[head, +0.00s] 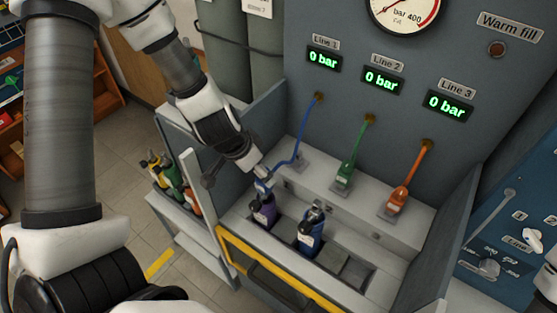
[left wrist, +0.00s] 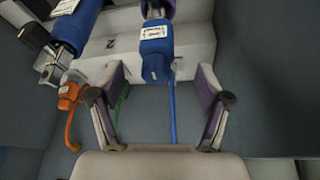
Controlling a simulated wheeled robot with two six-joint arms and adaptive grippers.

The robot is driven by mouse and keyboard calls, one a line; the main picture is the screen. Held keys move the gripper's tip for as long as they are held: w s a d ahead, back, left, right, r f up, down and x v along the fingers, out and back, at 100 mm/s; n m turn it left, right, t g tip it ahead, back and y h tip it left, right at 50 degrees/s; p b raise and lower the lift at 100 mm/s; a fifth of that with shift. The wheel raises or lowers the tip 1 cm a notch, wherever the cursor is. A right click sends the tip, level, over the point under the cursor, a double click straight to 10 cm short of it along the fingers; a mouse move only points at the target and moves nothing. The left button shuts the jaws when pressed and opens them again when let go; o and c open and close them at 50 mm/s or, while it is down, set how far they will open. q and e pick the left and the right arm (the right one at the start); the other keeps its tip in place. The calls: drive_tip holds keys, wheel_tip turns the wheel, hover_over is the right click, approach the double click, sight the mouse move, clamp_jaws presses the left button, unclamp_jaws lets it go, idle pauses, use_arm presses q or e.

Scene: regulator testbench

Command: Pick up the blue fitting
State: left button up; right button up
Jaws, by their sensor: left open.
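The blue fitting (head: 263,187) sits at the top of the purple cylinder (head: 263,210) in the head view, at the end of the blue hose (head: 298,140). In the left wrist view the labelled blue fitting (left wrist: 156,52) lies just ahead of and between my fingertips, with the purple cylinder (left wrist: 160,8) beyond it. I cannot tell whether it is fastened to the cylinder. My left gripper (head: 242,172) is open; in the wrist view its fingers (left wrist: 160,76) stand either side, apart from the fitting. My right gripper is not in view.
A blue cylinder (head: 310,235) stands in the neighbouring bay. The green fitting (head: 344,178) and orange fitting (head: 397,199) rest on the ledge with their hoses. Bench side walls and a yellow front edge (head: 280,275) bound the space. Several cylinders stand left of the bench.

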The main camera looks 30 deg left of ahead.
use_arm(q)
drive_tip(key=b+x, duration=0.6)
drive_tip(key=shift+w+f, duration=0.25)
drive_tip(key=shift+f, duration=0.05)
drive_tip(key=shift+s+d+r, duration=0.2)
drive_tip(key=shift+s+r, duration=0.15)
drive_tip(key=shift+w, duration=0.1)
clamp_jaws()
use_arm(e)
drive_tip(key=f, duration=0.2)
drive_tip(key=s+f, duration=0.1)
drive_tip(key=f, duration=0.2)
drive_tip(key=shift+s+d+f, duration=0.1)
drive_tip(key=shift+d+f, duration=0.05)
